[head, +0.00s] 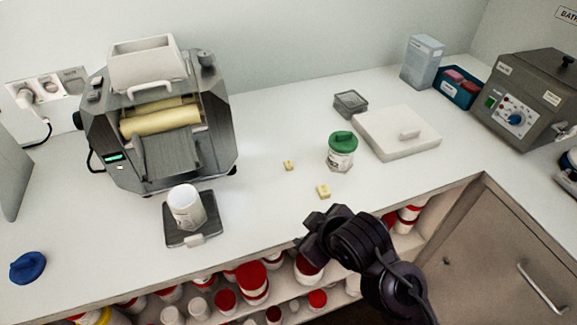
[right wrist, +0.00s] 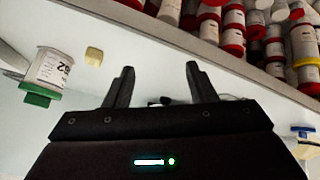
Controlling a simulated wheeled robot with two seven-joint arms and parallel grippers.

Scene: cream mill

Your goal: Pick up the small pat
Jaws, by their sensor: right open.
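Two pale yellow pats lie on the white counter in the head view. One pat (head: 288,166) is farther back and looks slightly smaller; the other pat (head: 323,191) is nearer the front edge, by the green-lidded jar. I cannot tell for sure which is the small one. One pat (right wrist: 94,56) shows in the right wrist view, left of the fingers and apart from them. My right gripper (head: 312,236) is at the counter's front edge, nearer the front than both pats. Its fingers (right wrist: 159,68) are open with nothing between them. My left gripper is out of view.
The green-lidded jar (head: 341,154) stands close right of the pats. A grey roller mill (head: 165,120) and a white cup (head: 186,207) on a dark plate (head: 210,222) are left. A pale slab (head: 396,133) lies right. Shelves of red-lidded jars (head: 252,283) are below.

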